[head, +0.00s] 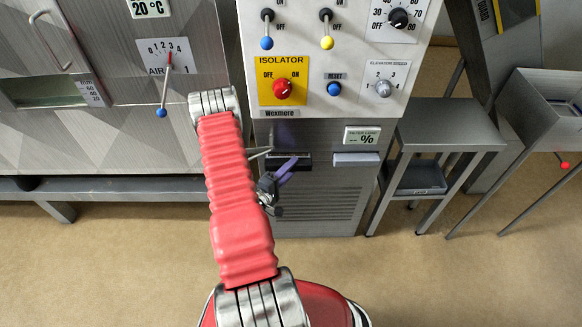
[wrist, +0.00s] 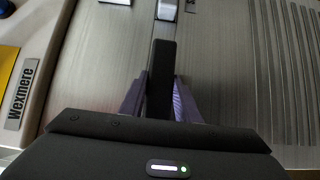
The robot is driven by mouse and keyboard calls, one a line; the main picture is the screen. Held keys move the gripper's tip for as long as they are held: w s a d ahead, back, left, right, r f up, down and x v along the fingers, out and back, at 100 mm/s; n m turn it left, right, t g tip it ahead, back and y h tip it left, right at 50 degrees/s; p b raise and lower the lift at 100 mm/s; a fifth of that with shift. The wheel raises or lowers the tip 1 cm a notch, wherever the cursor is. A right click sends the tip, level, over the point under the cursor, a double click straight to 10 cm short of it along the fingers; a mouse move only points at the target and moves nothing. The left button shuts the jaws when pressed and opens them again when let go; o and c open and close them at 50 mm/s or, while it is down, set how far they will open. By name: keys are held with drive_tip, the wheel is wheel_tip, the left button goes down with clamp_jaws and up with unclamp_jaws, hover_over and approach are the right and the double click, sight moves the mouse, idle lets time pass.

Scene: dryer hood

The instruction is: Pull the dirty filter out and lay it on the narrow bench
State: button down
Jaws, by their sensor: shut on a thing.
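The dirty filter shows as a dark bar-like front (head: 303,160) in the lower cabinet face, below the isolator panel. In the wrist view this dark bar (wrist: 162,62) runs up the middle. My gripper (head: 284,170) has its purple fingers on both sides of the bar, shut on it; the fingers also show in the wrist view (wrist: 160,100). The filter's body behind the front is hidden. The narrow bench (head: 450,125), a grey metal stand with a bare top, is to the right of the cabinet.
A pale lavender handle (head: 356,159) sits right of the dark front, under a filter load display (head: 362,136). The control panel (head: 325,90) with levers and knobs overhangs above. A dark tray (head: 420,178) is on the bench's lower shelf. A grey chute (head: 545,110) stands at right.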

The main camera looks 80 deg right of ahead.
drive_tip(key=s+a, duration=0.2)
drive_tip(key=a, duration=0.7)
drive_tip(key=shift+a, duration=0.2)
idle(4.0)
drive_tip(key=shift+s+a, duration=0.2)
drive_tip(key=shift+a, duration=0.6)
drive_tip(key=shift+s+a, duration=0.2)
drive_tip(key=shift+a, duration=0.6)
drive_tip(key=s+v, duration=0.1)
drive_tip(key=v, duration=0.8)
drive_tip(key=shift+s+a, duration=0.25)
drive_tip(key=shift+a, duration=0.3)
